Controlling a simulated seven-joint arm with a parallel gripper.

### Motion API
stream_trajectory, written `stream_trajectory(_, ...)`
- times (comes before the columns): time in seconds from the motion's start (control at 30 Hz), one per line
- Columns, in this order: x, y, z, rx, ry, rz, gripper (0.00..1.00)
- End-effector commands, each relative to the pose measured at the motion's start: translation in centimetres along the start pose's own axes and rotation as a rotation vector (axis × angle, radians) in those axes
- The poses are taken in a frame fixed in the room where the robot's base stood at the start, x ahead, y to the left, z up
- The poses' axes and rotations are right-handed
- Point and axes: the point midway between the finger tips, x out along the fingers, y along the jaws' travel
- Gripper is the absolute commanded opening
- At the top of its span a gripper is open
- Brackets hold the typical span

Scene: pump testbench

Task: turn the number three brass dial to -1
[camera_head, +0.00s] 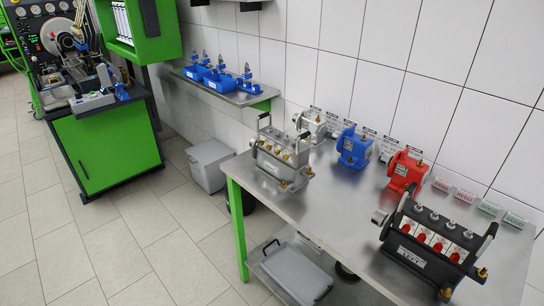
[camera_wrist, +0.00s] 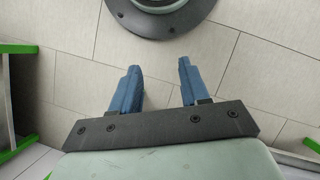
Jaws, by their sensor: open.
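Small brass-coloured parts (camera_head: 286,156) sit on the front of the silver pump (camera_head: 268,162) with a handle frame, on the left of the metal table in the head view. They are too small to tell which is the number three brass dial or where it points. The black pump (camera_head: 432,236) at the right front also has brass fittings (camera_head: 482,272) low at its side. My gripper (camera_wrist: 157,82) shows only in the wrist view, its two blue fingers apart and nothing between them. It is over the tiled floor, and no pump shows in that view.
The metal table (camera_head: 340,220) also holds a grey pump (camera_head: 311,124), a blue pump (camera_head: 353,148), a red pump (camera_head: 406,170) and label cards along the wall. A shelf with blue bins (camera_head: 220,81) and a green test bench (camera_head: 105,150) stand left.

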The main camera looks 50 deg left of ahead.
Motion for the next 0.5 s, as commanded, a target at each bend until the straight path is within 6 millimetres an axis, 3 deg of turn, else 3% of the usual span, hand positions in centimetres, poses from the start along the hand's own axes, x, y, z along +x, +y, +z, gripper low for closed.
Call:
stream_trajectory(0.27, -4.3, -6.1, -4.2, -0.161, 0.096, 0.067, 0.45)
stream_trajectory(0.5, -8.2, -12.5, -7.2, -0.303, 0.184, 0.123, 0.45)
